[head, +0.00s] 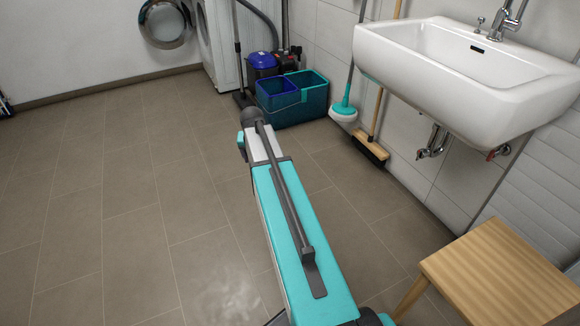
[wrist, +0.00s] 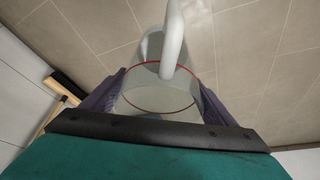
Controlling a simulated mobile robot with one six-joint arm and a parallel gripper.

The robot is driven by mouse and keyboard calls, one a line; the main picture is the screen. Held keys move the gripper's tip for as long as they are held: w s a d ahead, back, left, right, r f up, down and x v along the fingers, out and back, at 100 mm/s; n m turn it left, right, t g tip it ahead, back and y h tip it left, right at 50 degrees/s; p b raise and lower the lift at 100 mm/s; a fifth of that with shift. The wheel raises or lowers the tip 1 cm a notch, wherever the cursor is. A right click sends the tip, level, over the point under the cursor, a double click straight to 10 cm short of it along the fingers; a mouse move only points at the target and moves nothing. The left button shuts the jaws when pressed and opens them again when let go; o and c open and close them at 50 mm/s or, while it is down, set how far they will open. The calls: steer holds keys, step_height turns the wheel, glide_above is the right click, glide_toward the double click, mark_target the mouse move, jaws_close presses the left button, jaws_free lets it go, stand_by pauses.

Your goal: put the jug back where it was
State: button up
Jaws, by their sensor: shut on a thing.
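The jug (wrist: 160,98) is clear, with red rings around it and a pale handle that rises toward the top of the wrist view. My gripper (wrist: 159,82) is shut on the jug, with one dark finger on each side of its body. Tiled floor shows beyond the jug, and I cannot tell how high it is held. In the head view my turquoise arm runs up the middle of the picture; I cannot make out the gripper or the jug there.
A white sink (head: 455,85) hangs at the right wall. A wooden stool (head: 500,270) stands at the lower right. A turquoise bucket (head: 302,103), a broom (head: 371,148) and a white machine (head: 222,45) line the back. The floor (head: 110,210) at left is clear.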

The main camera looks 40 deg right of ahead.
steer(key=w+a+r+n+y, duration=0.1)
steer(key=a+r+n, duration=0.2)
steer(key=a+r, duration=0.3)
steer(key=w+a+r+n+t+y, duration=0.1)
steer(key=a+r, duration=0.4)
steer(key=a, duration=1.1)
steer(key=w+a+r+n+y, duration=0.1)
steer(key=w+a+r+n, duration=0.2)
steer(key=a+r, duration=0.3)
steer(key=a+n, duration=0.1)
steer(key=a, duration=0.4)
steer(key=shift+a+r+n+t, duration=0.3)
steer(key=shift+a+r+n, duration=0.05)
steer(key=shift+a+n, duration=0.05)
